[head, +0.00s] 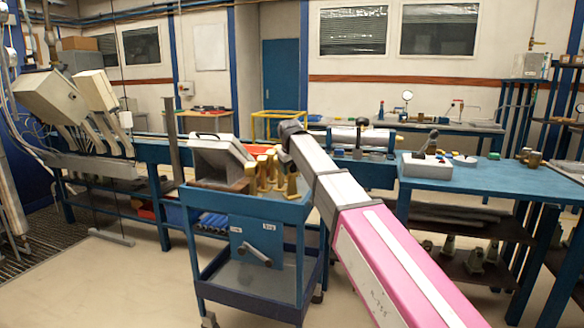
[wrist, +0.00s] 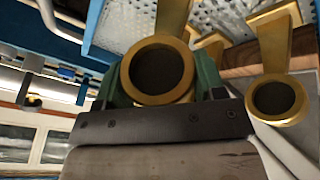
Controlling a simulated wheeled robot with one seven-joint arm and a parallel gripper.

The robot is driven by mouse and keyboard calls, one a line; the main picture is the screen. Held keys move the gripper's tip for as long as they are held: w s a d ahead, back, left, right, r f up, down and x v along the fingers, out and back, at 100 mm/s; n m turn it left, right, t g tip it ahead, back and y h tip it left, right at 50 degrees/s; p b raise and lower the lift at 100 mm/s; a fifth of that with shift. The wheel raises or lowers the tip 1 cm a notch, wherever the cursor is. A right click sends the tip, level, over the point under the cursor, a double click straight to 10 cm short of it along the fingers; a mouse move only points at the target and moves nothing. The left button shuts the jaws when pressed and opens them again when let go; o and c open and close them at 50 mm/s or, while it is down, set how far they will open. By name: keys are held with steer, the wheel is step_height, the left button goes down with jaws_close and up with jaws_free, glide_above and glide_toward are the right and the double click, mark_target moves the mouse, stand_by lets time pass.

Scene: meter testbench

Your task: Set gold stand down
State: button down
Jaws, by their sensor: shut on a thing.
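In the wrist view my gripper (wrist: 158,76) is shut on a gold stand (wrist: 172,18). The stand's round ring end faces the camera, with green finger pads on either side of it. A second gold stand (wrist: 275,118) is close by on the right, outside the fingers. In the head view my gripper (head: 290,130) is over the right part of the blue cart (head: 245,207), by several gold stands (head: 264,172). Which of these is the held one, and whether its base touches the cart, I cannot tell.
A grey sloped box (head: 215,155) fills the left part of the cart top. A blue bench (head: 485,178) with a white box (head: 428,165) stands to the right. Another blue bench runs behind the cart. In the wrist view a perforated metal surface (wrist: 215,15) shows beyond the stands.

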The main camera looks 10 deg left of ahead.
steer(key=shift+f, duration=0.4)
steer(key=shift+c, duration=0.7)
jaws_free()
steer(key=v, duration=1)
steer(key=shift+s+r, duration=0.2)
steer(key=shift+r, duration=0.15)
